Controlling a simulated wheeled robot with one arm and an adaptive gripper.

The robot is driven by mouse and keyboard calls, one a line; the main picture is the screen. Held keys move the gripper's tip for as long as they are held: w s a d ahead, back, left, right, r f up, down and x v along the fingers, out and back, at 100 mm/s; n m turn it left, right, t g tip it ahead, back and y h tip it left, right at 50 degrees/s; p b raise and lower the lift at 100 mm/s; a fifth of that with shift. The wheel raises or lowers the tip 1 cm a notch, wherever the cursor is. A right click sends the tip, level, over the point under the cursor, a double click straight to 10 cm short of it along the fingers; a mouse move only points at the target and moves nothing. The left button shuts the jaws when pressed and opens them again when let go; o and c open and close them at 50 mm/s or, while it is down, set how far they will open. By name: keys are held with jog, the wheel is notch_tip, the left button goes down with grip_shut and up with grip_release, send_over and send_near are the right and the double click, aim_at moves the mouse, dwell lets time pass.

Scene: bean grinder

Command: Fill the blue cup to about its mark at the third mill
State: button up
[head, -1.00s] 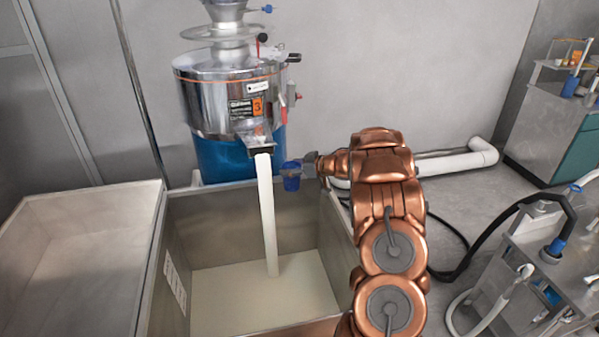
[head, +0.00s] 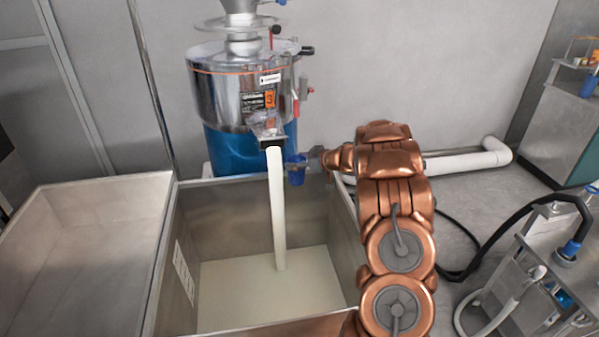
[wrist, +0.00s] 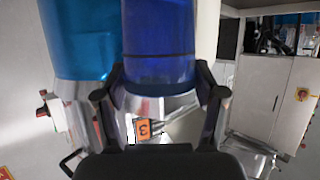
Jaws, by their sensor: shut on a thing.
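My gripper (head: 310,161) is shut on the blue cup (head: 295,172) and holds it roughly upright just right of the white stream (head: 277,215). The stream runs from the spout (head: 270,134) of the third mill (head: 232,98), marked with an orange 3. In the wrist view the cup (wrist: 158,35) sits between both fingers (wrist: 160,80), with a dark line around it. That view shows the mill label upside down. The stream (wrist: 208,30) passes close beside the cup there. I cannot tell how full the cup is, and its inside is hidden.
A metal tub (head: 335,215) below the spout holds a pale, level mass (head: 240,290) where the stream lands. Another open tub (head: 90,250) stands to the left. A white pipe (head: 470,160), a black hose (head: 520,207) and a steel machine (head: 540,260) are on the right.

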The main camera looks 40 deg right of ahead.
jog(key=w+a, duration=0.3)
jog(key=a, duration=0.3)
jog(key=shift+a, duration=0.3)
jog(key=shift+d, duration=0.1)
dwell(2.9)
jog(key=s+d+p, duration=0.1)
jog(key=d+p, duration=0.1)
jog(key=s+d+p, duration=0.1)
jog(key=d, duration=0.1)
jog(key=s+d+p, duration=0.1)
jog(key=d+p, duration=0.1)
jog(key=shift+d+r+p, duration=0.2)
jog(key=shift+d+p, duration=0.05)
jog(key=shift+p, duration=0.05)
jog(key=shift+s+d+f, duration=0.25)
jog(key=shift+d, duration=0.2)
dwell(0.5)
